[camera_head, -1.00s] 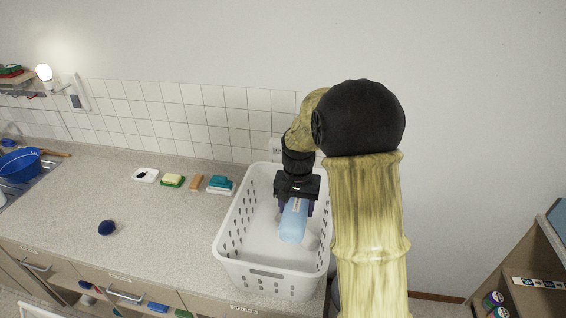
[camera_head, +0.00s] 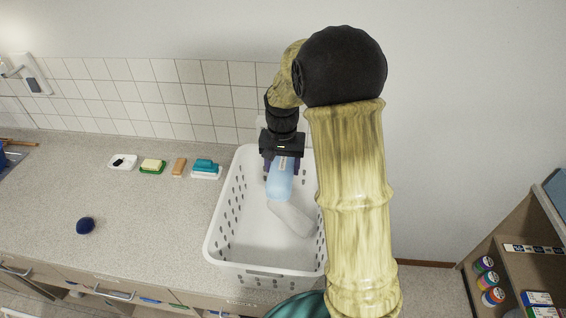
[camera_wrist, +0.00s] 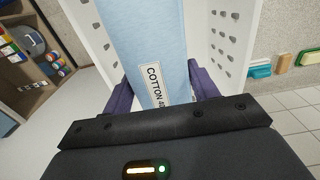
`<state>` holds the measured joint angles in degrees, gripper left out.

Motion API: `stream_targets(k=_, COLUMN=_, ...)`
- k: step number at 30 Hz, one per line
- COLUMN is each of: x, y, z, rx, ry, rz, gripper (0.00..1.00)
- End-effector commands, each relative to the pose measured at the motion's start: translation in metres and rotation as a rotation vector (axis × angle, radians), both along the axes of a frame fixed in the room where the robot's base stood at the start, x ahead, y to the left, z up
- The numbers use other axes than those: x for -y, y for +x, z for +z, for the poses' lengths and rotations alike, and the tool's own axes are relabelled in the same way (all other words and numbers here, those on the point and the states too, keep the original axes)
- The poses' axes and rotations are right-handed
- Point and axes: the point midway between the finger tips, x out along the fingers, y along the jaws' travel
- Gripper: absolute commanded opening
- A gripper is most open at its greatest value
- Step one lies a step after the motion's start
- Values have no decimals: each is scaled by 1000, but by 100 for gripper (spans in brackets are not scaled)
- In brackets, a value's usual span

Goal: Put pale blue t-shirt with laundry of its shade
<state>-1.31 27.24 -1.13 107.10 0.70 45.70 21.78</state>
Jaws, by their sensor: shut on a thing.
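The pale blue t-shirt (camera_head: 280,187) is a folded, roll-like bundle held in my gripper (camera_head: 281,170). In the wrist view the pale blue cloth (camera_wrist: 140,35) runs between the two purple fingers and bears a white label reading "COTTON" (camera_wrist: 155,84). My gripper is shut on it, pointing down inside or just above the white perforated laundry basket (camera_head: 238,268). A whitish bundle (camera_head: 291,219) lies in the basket just below the shirt's lower end. I cannot tell whether they touch.
The basket stands on the speckled counter (camera_head: 150,205) against the tiled wall. Left of it are a teal sponge (camera_head: 204,165), an orange bar (camera_head: 179,167), a yellow block (camera_head: 152,166) and a dark blue ball (camera_head: 85,226). A teal object (camera_head: 300,306) shows at the bottom edge.

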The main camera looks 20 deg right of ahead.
Motion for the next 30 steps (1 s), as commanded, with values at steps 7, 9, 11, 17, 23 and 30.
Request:
stream_targets(k=7, x=-1, y=0, z=-11, rx=0, ry=0, rz=2, gripper=32)
stream_targets(k=9, x=1, y=0, z=-18, rx=0, ry=0, rz=-1, gripper=32)
stream_targets(k=11, x=2, y=0, z=-25, rx=0, ry=0, rz=-3, gripper=32)
stream_targets(k=17, x=4, y=0, z=-49, rx=0, ry=0, rz=-7, gripper=32)
stream_targets(k=23, x=3, y=0, z=-60, rx=0, ry=0, rz=-6, gripper=32)
stream_targets(k=30, x=2, y=0, z=-60, rx=0, ry=0, rz=-4, gripper=32)
